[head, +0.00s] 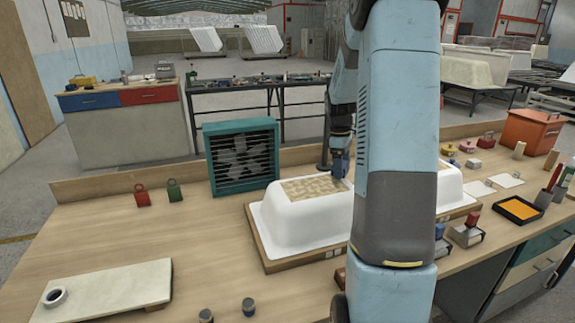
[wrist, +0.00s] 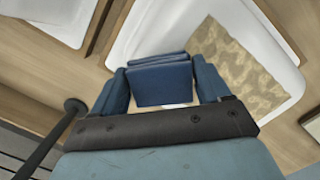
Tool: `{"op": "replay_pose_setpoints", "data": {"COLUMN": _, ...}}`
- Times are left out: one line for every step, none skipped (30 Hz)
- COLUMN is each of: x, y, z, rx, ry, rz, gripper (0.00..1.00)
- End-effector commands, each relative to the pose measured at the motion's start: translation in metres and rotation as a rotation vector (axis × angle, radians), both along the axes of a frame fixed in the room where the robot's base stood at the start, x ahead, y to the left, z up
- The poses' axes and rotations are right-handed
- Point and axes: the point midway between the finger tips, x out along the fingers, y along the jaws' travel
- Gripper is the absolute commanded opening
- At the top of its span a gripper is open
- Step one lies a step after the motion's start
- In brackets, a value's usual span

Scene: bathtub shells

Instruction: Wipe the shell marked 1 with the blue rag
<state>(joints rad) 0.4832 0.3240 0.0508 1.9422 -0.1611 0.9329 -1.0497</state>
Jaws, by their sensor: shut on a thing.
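A white upturned bathtub shell (head: 300,226) lies on a wooden base in the middle of the bench. A tan blotchy patch (head: 312,188) covers part of its top; the patch also shows in the wrist view (wrist: 240,72). A second white shell (head: 449,186) stands to the right, partly hidden behind my arm. I cannot read a number on either shell. My gripper (head: 339,172) is over the far right part of the first shell, beside the patch. It is shut on the folded dark blue rag (wrist: 161,86). I cannot tell whether the rag touches the shell.
A teal-framed fan box (head: 241,157) stands behind the shell on the left. A dark post (wrist: 72,106) rises near my gripper. Red (head: 142,196) and green (head: 174,191) weights stand at left. A pale board (head: 110,288) lies front left. An orange box (head: 531,131) stands far right.

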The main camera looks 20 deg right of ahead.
Motion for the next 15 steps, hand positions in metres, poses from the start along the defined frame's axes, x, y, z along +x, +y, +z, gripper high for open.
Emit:
{"op": "replay_pose_setpoints", "data": {"x": 0.001, "y": 0.001, "z": 0.004, "rx": 0.0, "ry": -0.001, "rz": 0.002, "gripper": 0.48}}
{"op": "replay_pose_setpoints", "data": {"x": 0.001, "y": 0.002, "z": 0.007, "rx": 0.0, "ry": 0.0, "rz": 0.003, "gripper": 0.48}}
{"op": "replay_pose_setpoints", "data": {"x": 0.001, "y": 0.002, "z": 0.011, "rx": 0.0, "ry": 0.0, "rz": 0.004, "gripper": 0.48}}
{"op": "replay_pose_setpoints", "data": {"x": 0.001, "y": 0.003, "z": 0.013, "rx": 0.0, "ry": 0.0, "rz": 0.004, "gripper": 0.48}}
{"op": "replay_pose_setpoints", "data": {"x": 0.002, "y": 0.003, "z": 0.016, "rx": 0.0, "ry": -0.001, "rz": 0.005, "gripper": 0.48}}
{"op": "replay_pose_setpoints", "data": {"x": 0.002, "y": 0.004, "z": 0.02, "rx": 0.0, "ry": -0.002, "rz": 0.006, "gripper": 0.48}}
{"op": "replay_pose_setpoints", "data": {"x": 0.002, "y": 0.004, "z": 0.023, "rx": 0.0, "ry": -0.001, "rz": 0.007, "gripper": 0.48}}
{"op": "replay_pose_setpoints", "data": {"x": 0.002, "y": 0.005, "z": 0.026, "rx": 0.0, "ry": -0.001, "rz": 0.008, "gripper": 0.48}}
{"op": "replay_pose_setpoints", "data": {"x": 0.003, "y": 0.006, "z": 0.029, "rx": 0.0, "ry": -0.001, "rz": 0.009, "gripper": 0.48}}
{"op": "replay_pose_setpoints", "data": {"x": 0.003, "y": 0.006, "z": 0.032, "rx": 0.0, "ry": -0.001, "rz": 0.01, "gripper": 0.48}}
{"op": "replay_pose_setpoints", "data": {"x": 0.003, "y": 0.007, "z": 0.034, "rx": 0.0, "ry": -0.001, "rz": 0.01, "gripper": 0.48}}
{"op": "replay_pose_setpoints", "data": {"x": 0.003, "y": 0.007, "z": 0.038, "rx": 0.0, "ry": -0.001, "rz": 0.011, "gripper": 0.48}}
{"op": "replay_pose_setpoints", "data": {"x": 0.003, "y": 0.008, "z": 0.041, "rx": 0.001, "ry": 0.0, "rz": 0.012, "gripper": 0.48}}
{"op": "replay_pose_setpoints", "data": {"x": 0.004, "y": 0.008, "z": 0.043, "rx": 0.0, "ry": -0.001, "rz": 0.013, "gripper": 0.48}}
{"op": "replay_pose_setpoints", "data": {"x": 0.004, "y": 0.009, "z": 0.047, "rx": 0.0, "ry": -0.002, "rz": 0.014, "gripper": 0.48}}
